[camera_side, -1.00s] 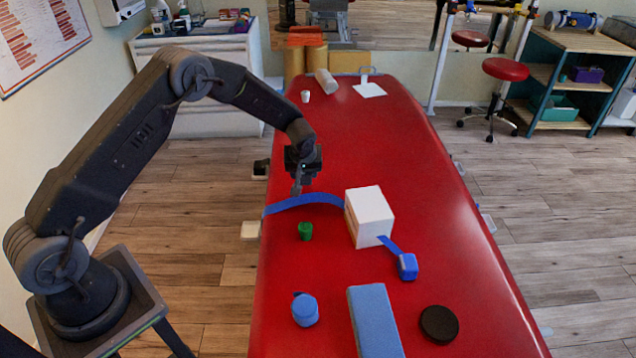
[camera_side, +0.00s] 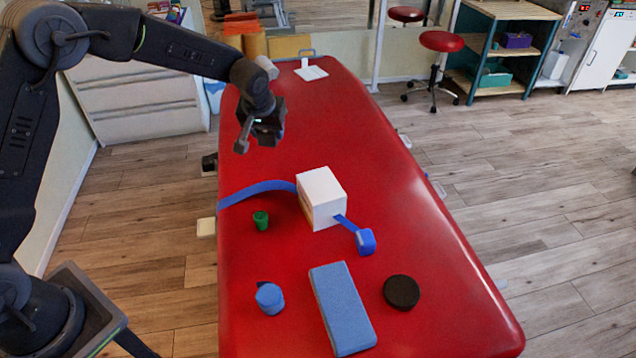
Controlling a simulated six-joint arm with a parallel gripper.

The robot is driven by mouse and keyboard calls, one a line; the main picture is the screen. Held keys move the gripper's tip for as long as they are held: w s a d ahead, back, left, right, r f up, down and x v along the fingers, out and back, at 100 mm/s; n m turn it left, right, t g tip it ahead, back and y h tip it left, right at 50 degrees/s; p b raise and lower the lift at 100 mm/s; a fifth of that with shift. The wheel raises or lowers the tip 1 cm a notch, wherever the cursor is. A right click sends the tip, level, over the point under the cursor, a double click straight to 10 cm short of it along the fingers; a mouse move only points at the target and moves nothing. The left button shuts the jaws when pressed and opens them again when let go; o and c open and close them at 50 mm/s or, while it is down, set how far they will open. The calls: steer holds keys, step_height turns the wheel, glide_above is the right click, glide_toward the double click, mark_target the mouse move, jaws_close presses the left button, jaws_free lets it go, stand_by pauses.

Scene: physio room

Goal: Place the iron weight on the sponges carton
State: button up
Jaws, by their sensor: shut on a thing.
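The white sponges carton (camera_side: 323,198) stands upright near the middle of the red treatment table, with a blue band running at its base on both sides. My gripper (camera_side: 250,138) is above the table, behind and to the left of the carton, apart from it. It is shut on a small grey piece (camera_side: 241,146), which looks like the iron weight and hangs clear of the table. My gripper hides part of it. The carton's top is bare.
On the red table (camera_side: 440,270) are a green cup (camera_side: 261,220), a blue roll (camera_side: 366,242), a blue jar (camera_side: 269,298), a blue block (camera_side: 342,308) and a black disc (camera_side: 401,292). A white card (camera_side: 311,73) lies at the far end.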

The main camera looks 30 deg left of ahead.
steer(key=w+d+f, duration=0.1)
steer(key=d+f, duration=0.1)
steer(key=d, duration=0.2)
steer(key=w+d+f, duration=0.1)
steer(key=d+f, duration=0.1)
steer(key=d, duration=0.2)
steer(key=w+d+f, duration=0.1)
steer(key=d+f, duration=0.1)
steer(key=d, duration=0.2)
steer(key=shift+w+d, duration=0.15)
steer(key=shift+w, duration=0.1)
steer(key=shift+f, duration=2.05)
steer(key=shift+f, duration=0.15)
steer(key=o, duration=1.1)
steer(key=v, duration=1.2)
